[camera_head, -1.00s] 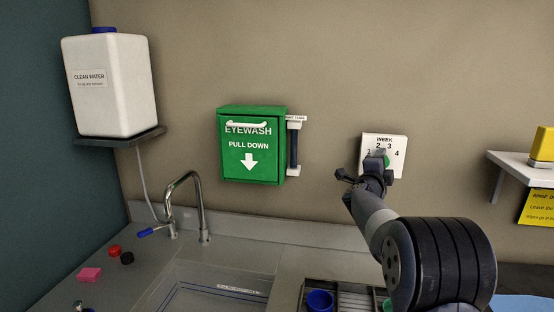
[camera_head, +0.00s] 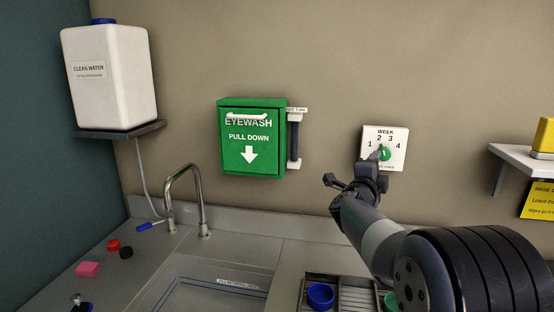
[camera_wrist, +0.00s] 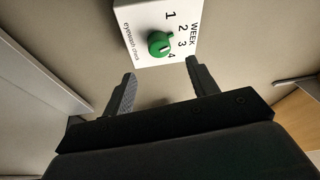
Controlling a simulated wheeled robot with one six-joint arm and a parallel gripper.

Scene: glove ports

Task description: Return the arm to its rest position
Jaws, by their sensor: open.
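My gripper (camera_head: 354,170) is open and empty, in front of the wall just below and left of the white week dial panel (camera_head: 399,136). In the wrist view my gripper (camera_wrist: 160,72) has its two fingers spread apart with nothing between them. The panel (camera_wrist: 146,17) lies beyond the fingertips, with a green knob (camera_wrist: 159,42) amid the numbers 1 to 4. In the head view the green knob (camera_head: 384,154) is partly covered by a fingertip. Whether they touch is hard to tell there, but the wrist view shows them apart.
A green eyewash box (camera_head: 233,160) hangs on the wall left of my gripper. A tap (camera_head: 200,205) and sink lie lower left. A blue cup (camera_head: 320,296) stands in a rack below my arm. A white shelf (camera_head: 522,160) juts out at right.

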